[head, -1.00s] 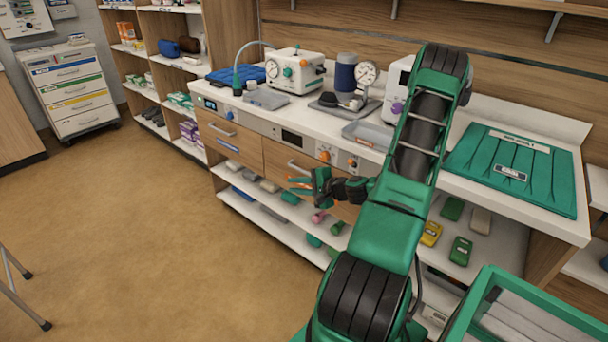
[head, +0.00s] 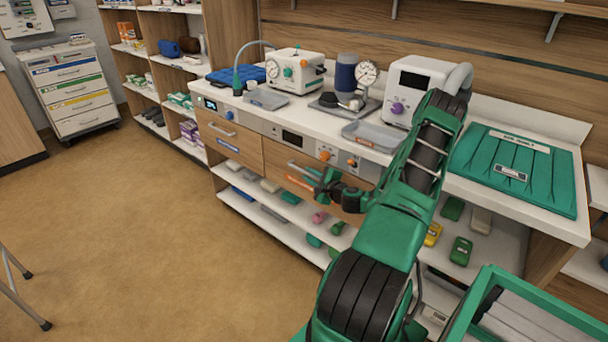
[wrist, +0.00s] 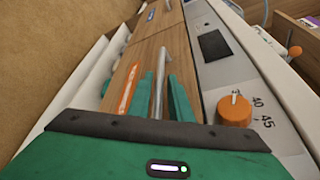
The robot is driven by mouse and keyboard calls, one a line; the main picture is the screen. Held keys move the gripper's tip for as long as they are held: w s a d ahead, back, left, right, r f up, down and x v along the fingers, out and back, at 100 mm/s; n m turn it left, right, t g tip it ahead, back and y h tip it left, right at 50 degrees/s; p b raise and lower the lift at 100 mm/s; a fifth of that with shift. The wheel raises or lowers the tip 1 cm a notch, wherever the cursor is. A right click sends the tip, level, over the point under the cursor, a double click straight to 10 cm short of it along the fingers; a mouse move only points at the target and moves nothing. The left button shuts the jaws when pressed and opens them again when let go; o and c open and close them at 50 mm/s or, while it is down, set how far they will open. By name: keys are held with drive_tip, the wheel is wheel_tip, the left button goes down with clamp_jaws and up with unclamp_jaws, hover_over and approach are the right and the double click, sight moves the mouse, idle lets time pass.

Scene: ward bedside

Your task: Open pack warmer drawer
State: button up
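The right-hand wooden drawer (head: 276,157) of the counter has an orange label and a metal bar handle (head: 297,168). It appears closed, flush with the unit. My gripper (head: 314,177) is at this drawer's front, by the handle. In the wrist view the handle bar (wrist: 160,78) lies between the two green fingers of my gripper (wrist: 160,98), one on each side. A gap shows between fingers and bar, so the gripper looks open around it. The orange label (wrist: 128,88) shows left of the handle. My arm hides the right part of the drawer in the head view.
A second drawer (head: 230,138) with a blue label is to the left, closed. Orange knobs (wrist: 234,110) and a dark display sit on the panel above. Open shelves (head: 262,205) with packs lie below. A green-framed container (head: 500,283) stands front right.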

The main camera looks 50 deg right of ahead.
drive_tip(key=shift+x, duration=1.65)
